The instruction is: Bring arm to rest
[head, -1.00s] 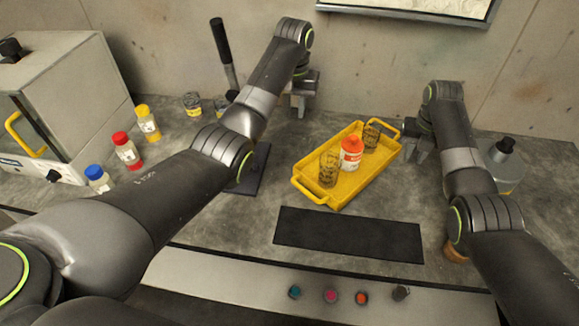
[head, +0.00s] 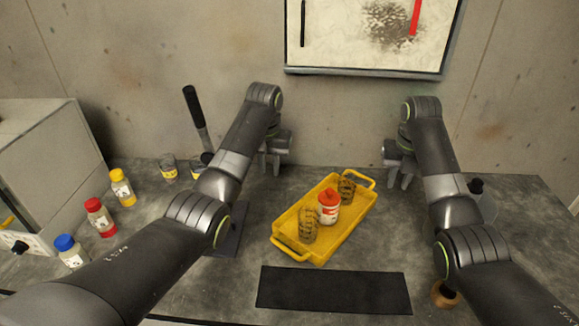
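My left gripper (head: 271,163) hangs above the back of the counter, behind and left of the yellow tray. Its fingers seem apart, with nothing seen between them. My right gripper (head: 399,179) is beyond the tray's right end, raised over the counter, with its fingers spread and empty. Neither gripper touches the tray (head: 345,238). The tray holds a white bottle with a red-orange cap (head: 328,208) in the middle, a patterned glass (head: 308,226) near its front end and another patterned glass (head: 346,190) near its back end.
A black mat (head: 333,290) lies in front of the tray. Bottles with blue (head: 72,253), red (head: 100,218) and yellow (head: 122,188) caps stand at left beside a grey box machine (head: 48,160). A black-handled lever (head: 197,115) rises behind my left arm. A wooden ring-like object (head: 445,294) is by my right arm.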

